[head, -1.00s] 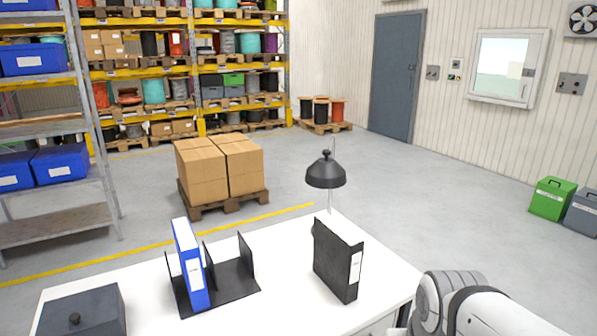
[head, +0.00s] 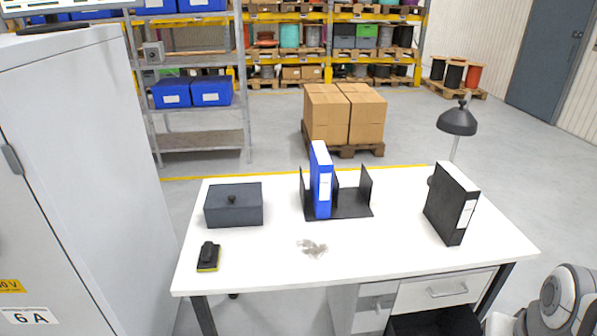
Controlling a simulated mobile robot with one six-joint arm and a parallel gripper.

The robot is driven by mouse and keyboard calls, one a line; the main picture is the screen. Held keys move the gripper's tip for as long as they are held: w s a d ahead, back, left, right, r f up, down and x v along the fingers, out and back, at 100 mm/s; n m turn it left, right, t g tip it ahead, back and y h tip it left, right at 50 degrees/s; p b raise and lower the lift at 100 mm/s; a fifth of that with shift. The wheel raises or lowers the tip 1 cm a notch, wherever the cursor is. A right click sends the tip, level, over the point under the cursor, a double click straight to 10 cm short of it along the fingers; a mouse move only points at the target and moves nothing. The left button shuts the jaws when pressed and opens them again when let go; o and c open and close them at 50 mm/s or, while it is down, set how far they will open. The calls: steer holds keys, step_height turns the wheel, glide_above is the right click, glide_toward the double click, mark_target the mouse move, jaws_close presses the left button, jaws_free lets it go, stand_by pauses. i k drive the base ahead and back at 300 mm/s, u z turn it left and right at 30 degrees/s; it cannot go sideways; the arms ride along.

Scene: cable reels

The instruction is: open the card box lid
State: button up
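The card box (head: 234,212) is a dark grey box at the left of the white table, with its lid down. A round black knob (head: 232,200) sits on the lid. My gripper is not in view. Part of my own arm shows at the lower right corner, well to the right of the box and beyond the table's front edge.
A grey cabinet (head: 80,180) stands close at the left.

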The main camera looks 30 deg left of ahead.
mark_target(245, 194)
steer(key=u, duration=2.85)
steer(key=k, duration=0.85)
steer(key=z, duration=0.95)
steer(key=i, duration=1.45)
steer(key=u, duration=0.3)
